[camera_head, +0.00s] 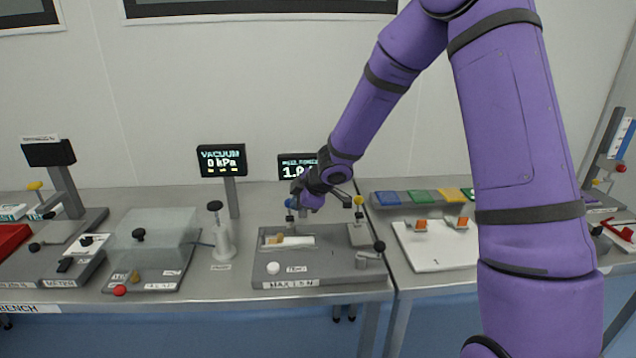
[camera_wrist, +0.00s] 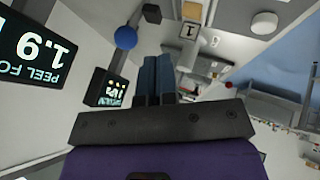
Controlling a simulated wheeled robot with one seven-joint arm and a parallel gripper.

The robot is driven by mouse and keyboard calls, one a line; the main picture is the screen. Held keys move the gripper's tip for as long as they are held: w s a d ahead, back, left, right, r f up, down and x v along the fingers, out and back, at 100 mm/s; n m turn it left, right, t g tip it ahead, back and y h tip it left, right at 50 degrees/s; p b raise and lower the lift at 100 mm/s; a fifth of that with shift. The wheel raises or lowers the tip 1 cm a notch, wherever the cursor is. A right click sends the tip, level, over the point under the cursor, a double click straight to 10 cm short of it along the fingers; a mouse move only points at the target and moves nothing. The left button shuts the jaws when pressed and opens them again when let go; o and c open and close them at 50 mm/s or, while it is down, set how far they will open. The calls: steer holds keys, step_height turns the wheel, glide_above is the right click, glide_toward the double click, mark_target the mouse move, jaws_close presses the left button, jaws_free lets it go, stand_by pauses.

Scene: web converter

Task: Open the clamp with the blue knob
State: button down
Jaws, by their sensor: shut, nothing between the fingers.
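The blue knob (camera_head: 290,203) stands on a short post at the back left of the grey machine base (camera_head: 268,241). It also shows in the wrist view as a blue ball (camera_wrist: 126,37) left of and beyond the fingertips, with a visible gap to them. My gripper (camera_head: 296,194) is over the back of that base, close to the knob. Its two dark blue fingers (camera_wrist: 158,62) are together and hold nothing. The arm hides part of the area around the knob in the head view, and the clamp's position is hard to make out.
A yellow knob (camera_head: 358,201) stands to the right on the same base. The peel force screen (camera_head: 296,166) rises behind. A white spool stand (camera_head: 221,240) is left.

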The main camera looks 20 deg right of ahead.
steer(key=s+d+r+m+t+h, duration=0.1)
steer(key=s+d+r+m+h, duration=0.2)
steer(key=r, duration=0.5)
steer(key=s+d+r+m+t+h, duration=0.1)
steer(key=s+d+r+m+h, duration=0.2)
steer(key=s+r, duration=0.4)
steer(key=s+d+r+m+t+h, duration=0.1)
steer(key=s+d+r+m, duration=0.3)
steer(key=r, duration=0.5)
steer(key=s+a+m+g+y, duration=0.3)
steer(key=s+m+g, duration=0.1)
steer(key=s, duration=2)
steer(key=shift+a+r+m, duration=0.2)
steer(key=shift+m, duration=0.4)
